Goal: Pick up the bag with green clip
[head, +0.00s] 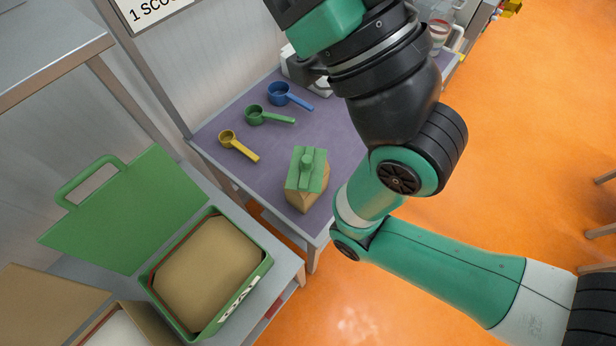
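The bag with the green clip (306,184) stands upright on the purple tabletop, near the table's front right corner. Its lower body is brown and a green clip with a round knob covers its top. My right arm crosses the right half of the head view, just right of the bag and apart from it in the picture. Its gripper lies beyond the top edge of the view. My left gripper does not show. Nothing is seen holding the bag.
Blue (288,97), green (268,116) and yellow (238,145) scoops lie behind the bag. A grey-white appliance (298,70) stands at the table's back, partly hidden by my arm.

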